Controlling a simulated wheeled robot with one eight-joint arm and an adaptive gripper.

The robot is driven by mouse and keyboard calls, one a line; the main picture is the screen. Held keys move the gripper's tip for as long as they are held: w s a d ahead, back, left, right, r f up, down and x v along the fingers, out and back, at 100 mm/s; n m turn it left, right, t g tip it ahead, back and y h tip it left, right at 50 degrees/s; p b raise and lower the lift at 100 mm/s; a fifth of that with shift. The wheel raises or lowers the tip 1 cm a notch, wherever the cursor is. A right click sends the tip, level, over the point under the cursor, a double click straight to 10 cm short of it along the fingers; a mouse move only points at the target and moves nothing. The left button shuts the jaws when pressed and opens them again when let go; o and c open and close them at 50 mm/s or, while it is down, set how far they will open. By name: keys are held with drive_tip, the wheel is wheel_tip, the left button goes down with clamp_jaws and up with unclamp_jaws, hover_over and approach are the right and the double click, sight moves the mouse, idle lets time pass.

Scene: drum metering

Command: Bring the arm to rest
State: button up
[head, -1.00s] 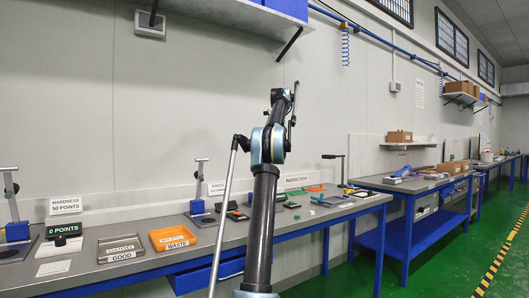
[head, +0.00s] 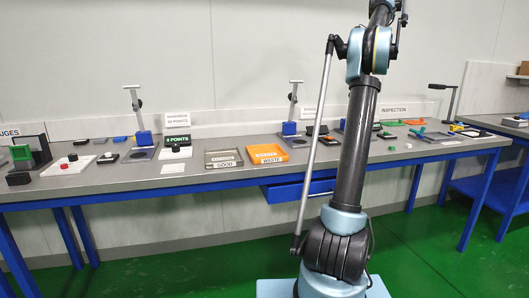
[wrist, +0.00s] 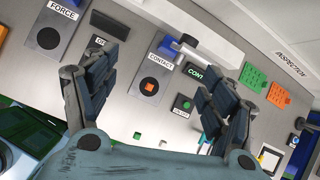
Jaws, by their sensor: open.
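My arm (head: 362,115) stands raised in the right half of the head view, in front of the workbench, and its upper end runs to the top edge of the picture. In the wrist view my gripper (wrist: 163,62) is open, its two dark jointed fingers spread wide with nothing between them. The bench and its panels show beyond the fingers, tilted in the picture and apart from them.
The long bench (head: 125,186) carries a grey GOOD tray (head: 224,158), an orange WASTE tray (head: 268,153), a hardness display (head: 177,143) and lever stands. A blue drawer (head: 300,188) sits under the bench. Green floor (head: 200,270) is clear in front.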

drive_tip(key=s+a+f+n+g, duration=0.1)
drive_tip(key=s+a+f+n, duration=0.65)
drive_tip(key=s+a, duration=0.45)
drive_tip(key=s+a+f+n+g, duration=0.1)
drive_tip(key=s+a+f+n, duration=0.65)
drive_tip(key=s+a, duration=0.5)
drive_tip(key=s+a+f+n+g, duration=0.1)
drive_tip(key=s+a+f+n, duration=0.2)
drive_tip(key=s+f+n, duration=0.4)
drive_tip(key=s+a+f+n+h, duration=0.1)
drive_tip(key=s+f+n, duration=0.7)
drive_tip(key=s+f, duration=1.7)
drive_tip(key=shift+a+f+g+h, duration=0.3)
drive_tip(key=shift+a+f+g, duration=0.1)
drive_tip(key=shift+a+f, duration=0.45)
drive_tip(key=shift+w+f, duration=0.15)
drive_tip(key=shift+w, duration=0.3)
